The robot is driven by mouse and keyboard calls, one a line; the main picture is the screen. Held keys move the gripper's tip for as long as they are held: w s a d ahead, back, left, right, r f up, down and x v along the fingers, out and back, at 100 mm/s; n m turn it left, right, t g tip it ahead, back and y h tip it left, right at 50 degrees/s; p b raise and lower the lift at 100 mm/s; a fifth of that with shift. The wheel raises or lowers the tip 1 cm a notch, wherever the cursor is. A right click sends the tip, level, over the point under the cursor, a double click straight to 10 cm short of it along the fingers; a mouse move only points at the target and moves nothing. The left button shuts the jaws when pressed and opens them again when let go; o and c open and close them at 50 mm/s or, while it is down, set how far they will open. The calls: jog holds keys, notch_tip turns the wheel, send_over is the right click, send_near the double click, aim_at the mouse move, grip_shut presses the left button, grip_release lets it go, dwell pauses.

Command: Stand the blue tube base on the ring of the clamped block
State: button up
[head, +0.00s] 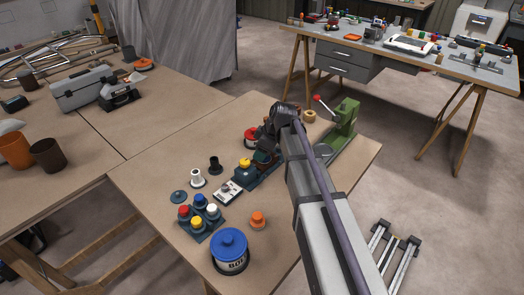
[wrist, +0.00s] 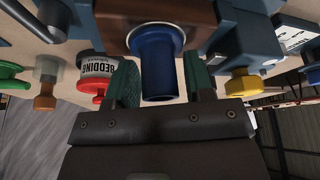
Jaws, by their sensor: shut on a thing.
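The blue tube base (wrist: 159,70) shows in the middle of the wrist view, between the green finger pads of my gripper (wrist: 161,82). My gripper is shut on it. Its flanged end faces the brown block (wrist: 112,18) and lies within the outline of the pale ring (wrist: 181,35). I cannot tell whether flange and ring touch. The block sits between the dark blue-grey jaws of a clamp (wrist: 250,40). In the head view my gripper (head: 268,146) is over the clamp, and my arm and gripper hide the tube and most of the block.
A yellow knob (head: 243,163) and a red tin (head: 250,136) stand close by the clamp. A green press (head: 342,125) stands at the right. White (head: 197,179) and black (head: 214,165) flanged pieces, a tray of knobs and a blue tin (head: 229,253) stand nearer the front.

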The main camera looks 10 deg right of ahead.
jog(key=shift+f, duration=0.15)
jog(key=o, duration=0.7)
jog(key=shift+c, duration=0.2)
jog(key=p+v, duration=1)
jog(key=v, duration=0.1)
